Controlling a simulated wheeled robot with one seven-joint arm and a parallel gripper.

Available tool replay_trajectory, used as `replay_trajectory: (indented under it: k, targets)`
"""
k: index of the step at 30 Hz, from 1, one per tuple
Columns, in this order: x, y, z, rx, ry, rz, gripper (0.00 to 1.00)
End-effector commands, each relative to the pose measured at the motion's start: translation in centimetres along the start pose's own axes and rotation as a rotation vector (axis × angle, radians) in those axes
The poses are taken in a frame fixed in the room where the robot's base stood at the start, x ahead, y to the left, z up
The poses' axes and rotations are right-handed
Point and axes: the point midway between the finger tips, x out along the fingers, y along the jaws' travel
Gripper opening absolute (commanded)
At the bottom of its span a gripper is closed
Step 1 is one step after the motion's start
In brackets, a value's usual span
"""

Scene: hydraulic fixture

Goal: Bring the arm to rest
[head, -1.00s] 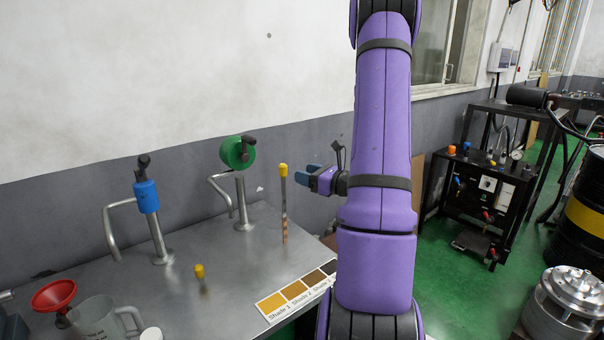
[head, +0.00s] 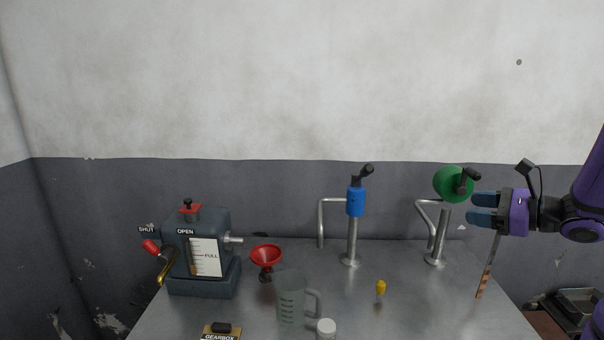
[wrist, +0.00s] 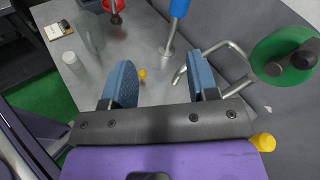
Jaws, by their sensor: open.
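My gripper (head: 484,208) is at the right in the head view, level with the green valve wheel's lower edge and above the right part of the metal table (head: 400,322). Its two blue fingers are apart with nothing between them; the wrist view shows the same gap (wrist: 162,84). My purple arm reaches in from the right edge. The green-wheeled tap (head: 453,184) stands just left of the fingertips; I cannot tell whether they touch. A striped stick (head: 487,276) stands below my gripper, its top hidden in the head view; a yellow cap (wrist: 263,142) shows beside my gripper in the wrist view.
A blue tap (head: 355,202), a small yellow-capped item (head: 380,289), a red funnel (head: 266,256), a clear jug (head: 291,300) and a white-capped bottle (head: 326,329) stand on the table. A dark gearbox (head: 205,268) with a red-handled lever is at the left. The wall is close behind.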

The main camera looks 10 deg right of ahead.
Motion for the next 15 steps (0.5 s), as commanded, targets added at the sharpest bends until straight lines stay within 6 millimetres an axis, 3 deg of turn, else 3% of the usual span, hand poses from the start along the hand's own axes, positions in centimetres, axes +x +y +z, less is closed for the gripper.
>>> replay_trajectory:
  k: [1, 6, 15]
  targets:
    - [1.1, 1.7, 1.9, -0.074, 0.016, 0.084, 0.54]
    - [3.0, 7.7, 6.3, -0.331, 0.084, 0.358, 0.54]
    - [2.1, 16.6, 11.2, -0.855, 0.203, 0.762, 0.54]
